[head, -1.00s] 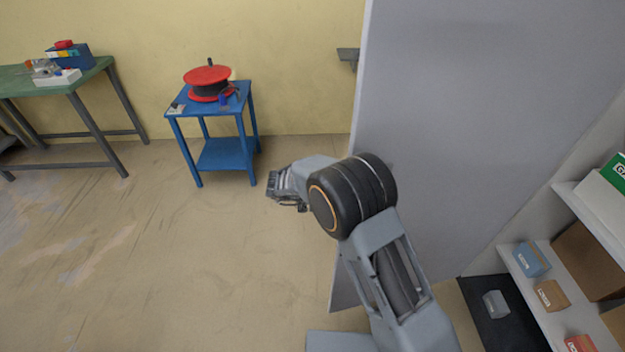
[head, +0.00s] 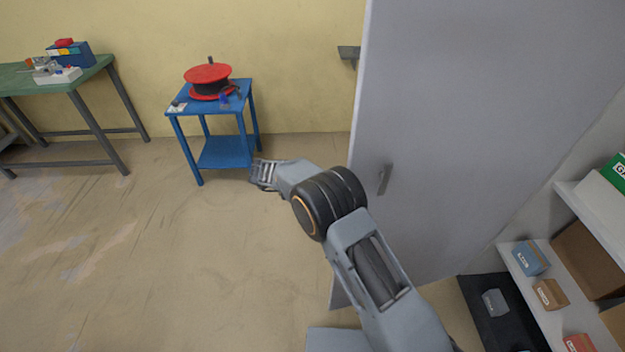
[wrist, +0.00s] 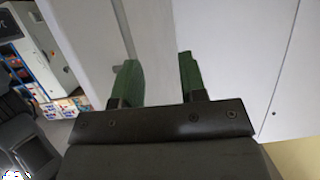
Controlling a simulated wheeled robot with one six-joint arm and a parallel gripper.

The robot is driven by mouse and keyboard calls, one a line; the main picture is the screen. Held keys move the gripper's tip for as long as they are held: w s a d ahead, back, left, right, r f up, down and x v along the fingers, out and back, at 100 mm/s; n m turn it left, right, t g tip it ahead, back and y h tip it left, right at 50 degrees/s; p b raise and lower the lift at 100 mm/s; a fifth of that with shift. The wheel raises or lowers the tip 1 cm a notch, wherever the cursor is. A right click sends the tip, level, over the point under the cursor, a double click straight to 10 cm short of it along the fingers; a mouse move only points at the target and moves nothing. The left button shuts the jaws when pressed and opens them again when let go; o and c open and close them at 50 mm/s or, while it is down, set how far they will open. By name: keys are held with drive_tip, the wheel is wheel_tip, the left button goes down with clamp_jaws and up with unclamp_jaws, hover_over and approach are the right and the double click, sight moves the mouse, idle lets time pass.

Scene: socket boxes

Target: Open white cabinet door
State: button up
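The white cabinet door (head: 470,120) stands swung open in the head view, a tall pale panel with the cabinet's shelves showing to its right. Its grey handle (head: 384,180) is on the face near the left edge. My gripper (head: 256,174) is left of the door, apart from the handle, pointing left over the floor. In the wrist view my gripper's two green fingers (wrist: 160,78) are spread apart with nothing held between them. Pale panels fill the view behind the fingers; I cannot tell exactly which one is the door.
Shelves (head: 560,322) at right hold small boxes, including a blue one (head: 530,259) and a brown one (head: 550,293). A blue side table (head: 226,152) with a red reel (head: 208,74) and a green bench (head: 90,78) stand along the back wall. The left floor is clear.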

drive_tip(key=shift+w+a, duration=0.55)
drive_tip(key=shift+a, duration=0.25)
drive_tip(key=shift+w+a, duration=0.55)
drive_tip(key=shift+a, duration=0.25)
